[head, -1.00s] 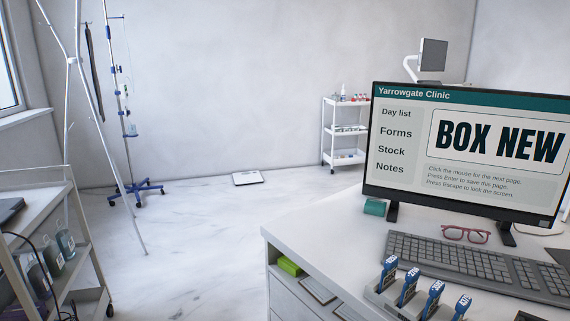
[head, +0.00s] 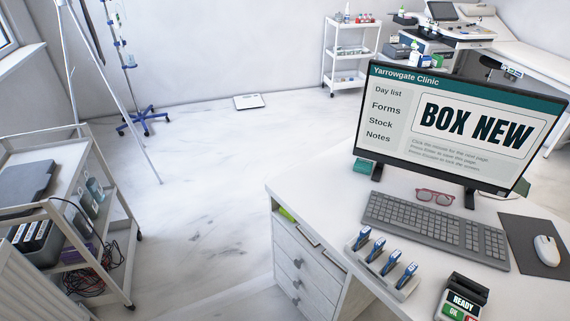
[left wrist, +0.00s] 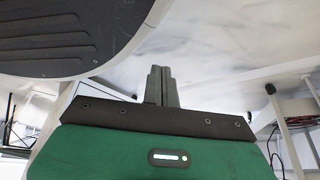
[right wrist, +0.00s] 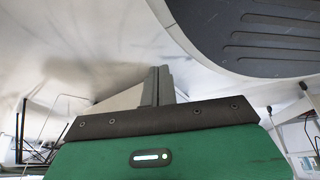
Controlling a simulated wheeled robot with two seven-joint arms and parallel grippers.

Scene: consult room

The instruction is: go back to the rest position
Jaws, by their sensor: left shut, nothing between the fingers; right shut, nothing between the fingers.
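My left gripper (left wrist: 161,84) shows in the left wrist view with its two dark grey fingers together and nothing between them. My right gripper (right wrist: 157,84) shows in the right wrist view, also with its fingers together and empty. Neither gripper shows in the head view. In both wrist views a dark round ribbed part of my own body lies close to the gripper, and pale floor lies beyond the fingers.
A white desk (head: 310,190) with a monitor (head: 440,125), keyboard (head: 435,228), mouse (head: 546,250) and card reader (head: 462,300) stands at right. A metal cart (head: 120,262) stands at left, near a drip stand (head: 144,118).

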